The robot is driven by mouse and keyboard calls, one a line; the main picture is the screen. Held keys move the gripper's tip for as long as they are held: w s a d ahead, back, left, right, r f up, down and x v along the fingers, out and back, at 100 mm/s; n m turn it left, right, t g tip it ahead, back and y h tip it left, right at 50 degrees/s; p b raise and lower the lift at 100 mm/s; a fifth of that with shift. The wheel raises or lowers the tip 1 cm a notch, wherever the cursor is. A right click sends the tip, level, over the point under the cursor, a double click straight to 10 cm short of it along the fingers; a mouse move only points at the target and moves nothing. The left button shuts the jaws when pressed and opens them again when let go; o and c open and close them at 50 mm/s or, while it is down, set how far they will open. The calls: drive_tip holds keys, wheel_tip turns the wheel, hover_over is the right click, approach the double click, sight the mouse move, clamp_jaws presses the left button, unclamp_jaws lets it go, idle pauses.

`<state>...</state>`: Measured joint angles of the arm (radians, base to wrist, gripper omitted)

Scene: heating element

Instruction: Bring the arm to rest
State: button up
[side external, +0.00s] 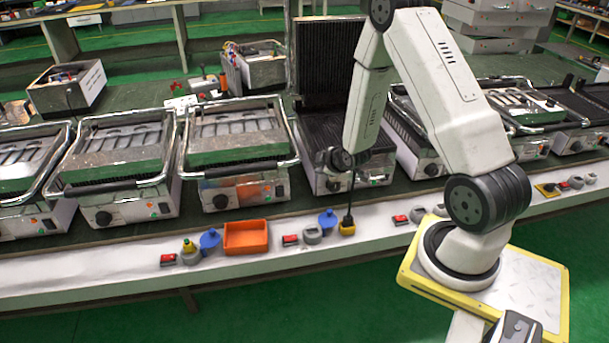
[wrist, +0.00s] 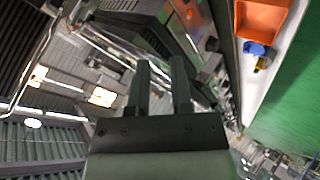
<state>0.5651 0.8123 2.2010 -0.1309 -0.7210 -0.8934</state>
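My gripper (wrist: 160,61) shows in the wrist view as two dark, parallel fingers with a clear gap between them. It is open and nothing is held between the fingers. In the side external view my arm bends up from its base and down over the bench, with the wrist in front of an open grill (side external: 330,75). The fingers are not clear there. A dark upright tool in a yellow holder (side external: 347,229) stands on the bench's front strip below the wrist.
An orange bin (side external: 246,238), also in the wrist view (wrist: 262,16), sits on the front strip. Near it are a blue part (side external: 210,240), a red switch (side external: 168,260) and another blue part (side external: 327,222). Closed grills (side external: 235,150) line the bench. Green floor (side external: 260,315) in front is clear.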

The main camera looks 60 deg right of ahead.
drive_tip(key=s+a+r+m+g+y, duration=0.25)
drive_tip(key=a+r, duration=0.45)
drive_tip(key=a, duration=0.5)
drive_tip(key=s+a+r+m+g+y, duration=0.1)
drive_tip(key=s+a+r+g, duration=0.1)
drive_tip(key=s+a+r, duration=0.1)
drive_tip(key=s+a+r+m+g, duration=0.1)
drive_tip(key=s+a+r+m, duration=0.1)
drive_tip(key=s+a, duration=0.3)
drive_tip(key=a+r, duration=0.1)
drive_tip(key=a, duration=0.2)
drive_tip(key=shift+s+g+y, duration=0.3)
drive_tip(key=shift+g+y, duration=0.05)
